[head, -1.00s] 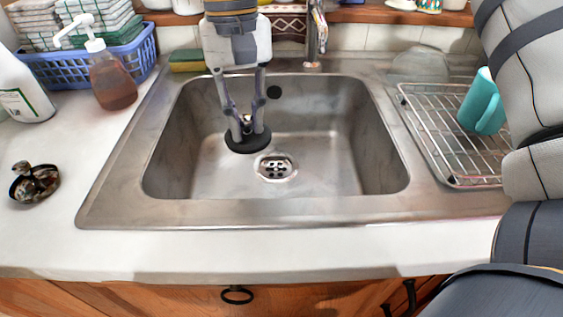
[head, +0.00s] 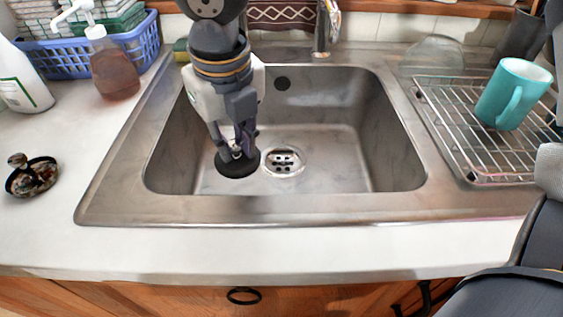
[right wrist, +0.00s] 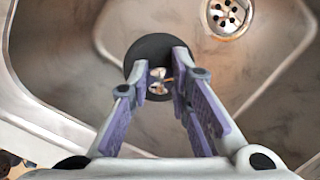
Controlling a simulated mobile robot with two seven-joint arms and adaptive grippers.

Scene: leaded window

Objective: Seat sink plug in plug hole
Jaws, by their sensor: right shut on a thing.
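The black round sink plug (head: 238,166) is in the sink, to the left of the plug hole (head: 283,162). My right gripper (head: 238,150) points down and is shut on the metal knob of the plug. In the right wrist view the plug (right wrist: 146,48) shows as a dark disc beyond the fingertips (right wrist: 162,82). The plug hole (right wrist: 228,17) is there at the upper right, uncovered, with dark drain slots. The plug and the hole are apart. I cannot tell if the plug touches the sink floor. My left gripper is not in view.
The steel sink (head: 330,150) has high walls around the plug. A wire rack (head: 470,150) with a teal mug (head: 513,95) stands at the right. A soap bottle (head: 113,65), a blue basket (head: 65,55) and a small dark dish (head: 32,178) are at the left.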

